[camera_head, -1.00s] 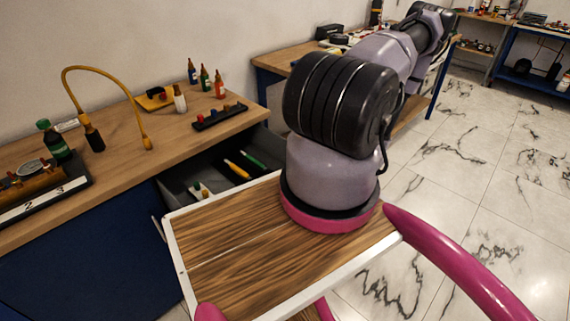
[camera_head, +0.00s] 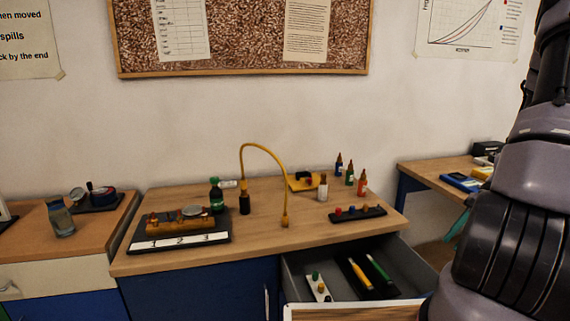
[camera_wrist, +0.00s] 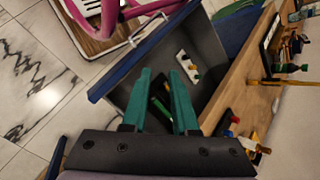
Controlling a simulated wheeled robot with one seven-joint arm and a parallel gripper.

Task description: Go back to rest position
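My gripper (camera_wrist: 160,74) shows in the wrist view with its two green fingers apart and nothing between them. Beyond the fingers is the open drawer (camera_wrist: 207,50). In the head view the arm rises along the right edge, and a small teal shape beside it may be a fingertip. The open drawer (camera_head: 413,262) holds a yellow pen (camera_head: 361,274), a green pen (camera_head: 378,268) and a white block (camera_head: 318,287) with small coloured pegs.
The workbench (camera_head: 262,247) carries a gauge rig (camera_head: 178,232) with numbered positions, a yellow hose (camera_head: 262,147), several small bottles and a black peg strip (camera_head: 358,214). A side bench (camera_head: 432,172) stands right. The drawer juts out from the workbench front.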

